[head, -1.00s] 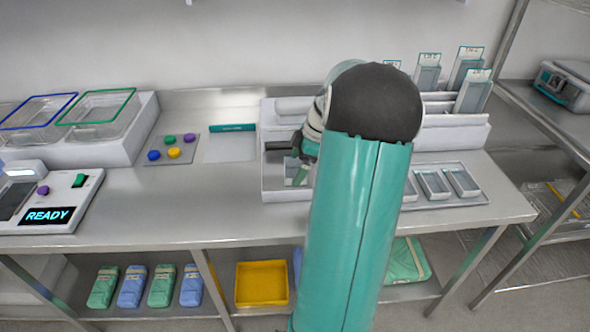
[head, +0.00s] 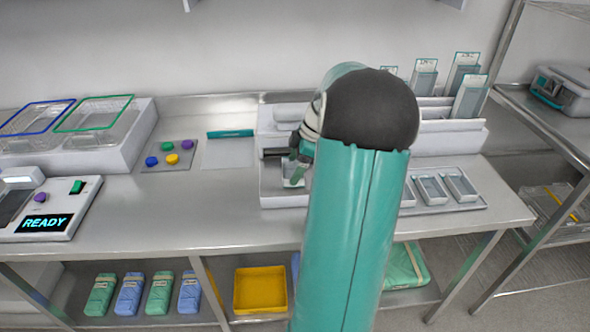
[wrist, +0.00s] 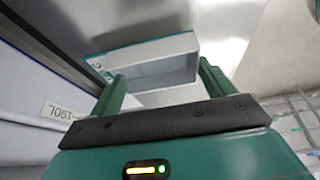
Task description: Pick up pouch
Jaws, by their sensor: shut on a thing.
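My gripper (head: 299,153) is over the left part of the white tray (head: 285,202) on the steel bench. In the wrist view my gripper (wrist: 163,78) has its two green fingers on either side of a pale grey pouch (wrist: 165,76) with a teal edge, and is shut on it. In the head view the held pouch (head: 293,173) shows just below the fingers, partly hidden by them. I cannot tell whether it touches the tray. Several other grey pouches with white and teal tops stand in the rack (head: 452,139) at the back right.
My arm hides the bench's middle. A tray of small grey dishes (head: 445,204) lies to the right. A teal bar (head: 230,133) on a pale mat, a button plate (head: 170,155) and the READY device (head: 60,205) are to the left. The front strip of bench is clear.

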